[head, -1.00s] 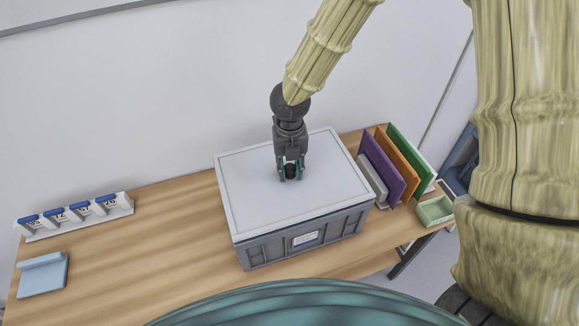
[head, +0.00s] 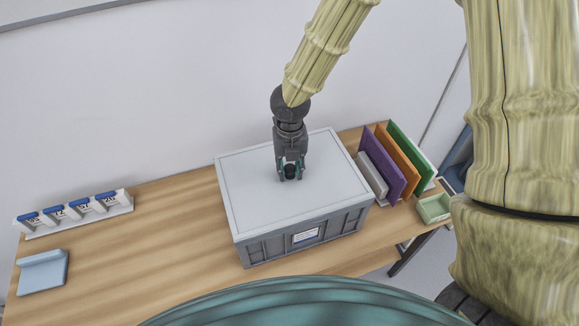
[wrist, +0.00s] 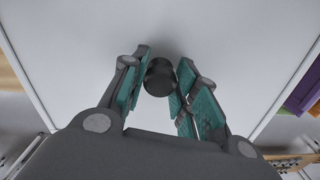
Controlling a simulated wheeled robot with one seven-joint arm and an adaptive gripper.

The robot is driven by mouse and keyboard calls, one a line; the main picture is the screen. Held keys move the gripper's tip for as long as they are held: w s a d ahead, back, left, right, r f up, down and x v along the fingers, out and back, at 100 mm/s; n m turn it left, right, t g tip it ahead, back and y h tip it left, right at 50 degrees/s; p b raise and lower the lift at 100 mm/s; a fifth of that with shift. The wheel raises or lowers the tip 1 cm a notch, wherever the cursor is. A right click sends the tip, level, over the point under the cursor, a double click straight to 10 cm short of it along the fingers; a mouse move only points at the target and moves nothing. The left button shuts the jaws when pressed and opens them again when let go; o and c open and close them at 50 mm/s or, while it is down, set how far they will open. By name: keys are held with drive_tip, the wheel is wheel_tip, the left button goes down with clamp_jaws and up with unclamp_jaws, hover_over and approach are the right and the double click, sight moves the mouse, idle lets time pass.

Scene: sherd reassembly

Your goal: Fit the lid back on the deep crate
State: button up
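The deep crate (head: 272,249) is grey with a white label on its front and stands on the wooden table. The pale grey lid (head: 255,205) lies over the crate's top and looks level, with its edges lined up with the rim. The lid also shows in the wrist view (wrist: 85,50). A round black knob (wrist: 159,77) stands on the lid. My gripper (head: 291,177) points down over the lid's middle, its teal-padded fingers on both sides of the knob and seeming to touch it. The crate's inside is hidden.
A purple, an orange and a green panel (head: 408,150) stand upright right of the crate, beside a small green tray (head: 434,208). A white rack with blue-topped items (head: 75,213) and a light blue piece (head: 43,272) lie at left. The table between is clear.

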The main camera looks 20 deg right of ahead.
sight(290, 167)
drive_tip(key=o, duration=0.4)
drive_tip(key=shift+c, duration=0.2)
wheel_tip(290, 167, up, 12)
idle(0.4)
idle(0.5)
